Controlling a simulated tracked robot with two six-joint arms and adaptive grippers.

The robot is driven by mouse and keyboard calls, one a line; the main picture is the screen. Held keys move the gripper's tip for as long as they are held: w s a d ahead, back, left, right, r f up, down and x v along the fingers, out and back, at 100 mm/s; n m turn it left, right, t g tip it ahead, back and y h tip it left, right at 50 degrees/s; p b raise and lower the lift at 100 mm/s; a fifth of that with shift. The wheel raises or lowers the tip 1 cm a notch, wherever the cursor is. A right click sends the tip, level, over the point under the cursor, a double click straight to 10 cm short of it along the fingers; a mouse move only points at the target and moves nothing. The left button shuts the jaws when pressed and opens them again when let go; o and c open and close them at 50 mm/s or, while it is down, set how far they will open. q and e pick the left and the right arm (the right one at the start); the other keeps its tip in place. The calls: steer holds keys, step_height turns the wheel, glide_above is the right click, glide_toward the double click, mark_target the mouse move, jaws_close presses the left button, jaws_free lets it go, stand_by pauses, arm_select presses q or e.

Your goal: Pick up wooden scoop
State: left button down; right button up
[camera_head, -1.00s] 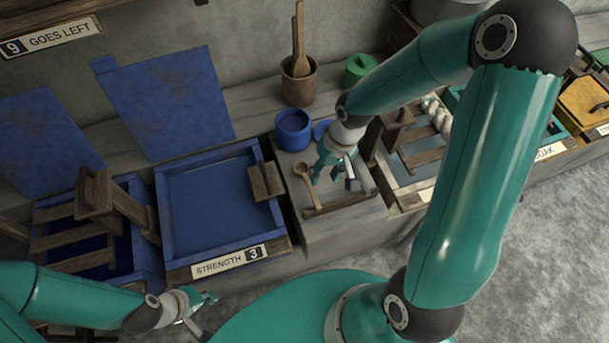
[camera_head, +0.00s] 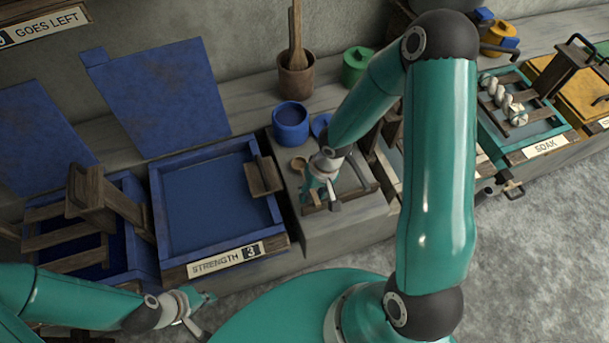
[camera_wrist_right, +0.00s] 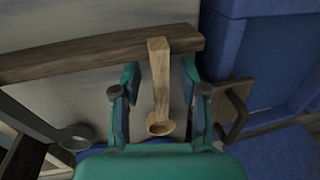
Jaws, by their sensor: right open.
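The wooden scoop (camera_head: 299,165) lies on the stone block beside the blue tray, its handle partly hidden by my right gripper in the head view. In the right wrist view the scoop (camera_wrist_right: 160,85) lies between the two fingers, its round bowl toward the palm and its handle end against a dark wooden bar. My right gripper (camera_head: 318,193) is open around the scoop; the fingers (camera_wrist_right: 158,75) stand apart from it on both sides. My left gripper (camera_head: 205,310) is at the lower left, away from the scoop; its jaw opening is too small to judge.
A blue pot (camera_head: 291,128) stands behind the scoop. A wooden pot (camera_head: 295,78) with a tall wooden tool is farther back. The blue tray (camera_head: 215,205) labelled STRENGTH 3 is to the left. A grey metal tool (camera_wrist_right: 65,135) lies beside the gripper in the wrist view.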

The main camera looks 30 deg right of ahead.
jaws_close()
steer(key=shift+r, duration=0.1)
stand_by(0.3)
